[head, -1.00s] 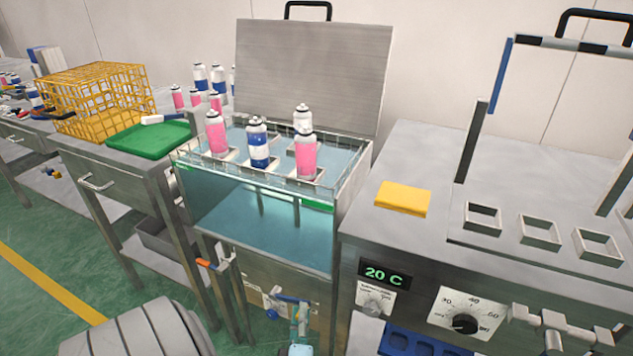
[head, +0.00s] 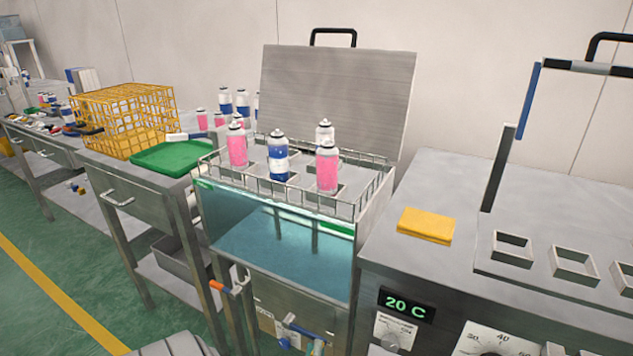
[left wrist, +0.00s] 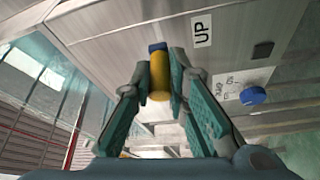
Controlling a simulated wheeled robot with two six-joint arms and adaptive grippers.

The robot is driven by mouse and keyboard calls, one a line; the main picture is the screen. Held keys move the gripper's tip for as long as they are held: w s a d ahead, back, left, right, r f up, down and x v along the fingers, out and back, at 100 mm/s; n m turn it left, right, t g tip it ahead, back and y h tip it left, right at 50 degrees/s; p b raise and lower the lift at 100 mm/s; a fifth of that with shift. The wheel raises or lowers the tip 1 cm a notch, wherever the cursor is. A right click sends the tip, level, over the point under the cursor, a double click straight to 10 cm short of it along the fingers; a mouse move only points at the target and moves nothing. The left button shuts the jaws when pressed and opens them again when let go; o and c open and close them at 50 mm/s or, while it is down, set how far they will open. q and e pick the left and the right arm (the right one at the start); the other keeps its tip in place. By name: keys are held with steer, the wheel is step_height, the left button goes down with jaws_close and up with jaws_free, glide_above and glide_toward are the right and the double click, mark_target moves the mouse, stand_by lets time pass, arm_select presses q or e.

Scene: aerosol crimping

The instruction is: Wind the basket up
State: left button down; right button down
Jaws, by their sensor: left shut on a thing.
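The wire basket (head: 357,205) sits at the top of the glass-fronted water bath (head: 285,255), its rim above the bath's edge. Pink cans (head: 327,172) and a blue-and-white can (head: 278,158) stand upright in it, with another can behind. My left gripper (left wrist: 160,80) is shut on a yellow crank grip (left wrist: 160,88) with a blue end, in front of the steel panel. An UP label (left wrist: 202,32) is beside it in the left wrist view. My right gripper is not in view.
The bath's lid (head: 338,95) stands open behind the basket. A side bench on the left holds a yellow crate (head: 125,120) and green tray (head: 172,158). A machine with a yellow cloth (head: 425,225) is at the right. A blue knob (left wrist: 253,95) is near the grip.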

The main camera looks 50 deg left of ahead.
arm_select(q)
steer(key=c, duration=1.6)
jaws_free()
steer(key=shift+s+a+f, duration=0.15)
steer(key=shift+o, duration=0.2)
steer(key=shift+r, duration=0.2)
step_height(320, 180, up, 9)
steer(key=shift+a+f, duration=0.1)
steer(key=shift+w+r, duration=0.2)
steer(key=shift+r, duration=0.25)
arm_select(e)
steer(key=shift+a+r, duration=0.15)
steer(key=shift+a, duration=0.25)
arm_select(q)
steer(key=shift+s, duration=0.1)
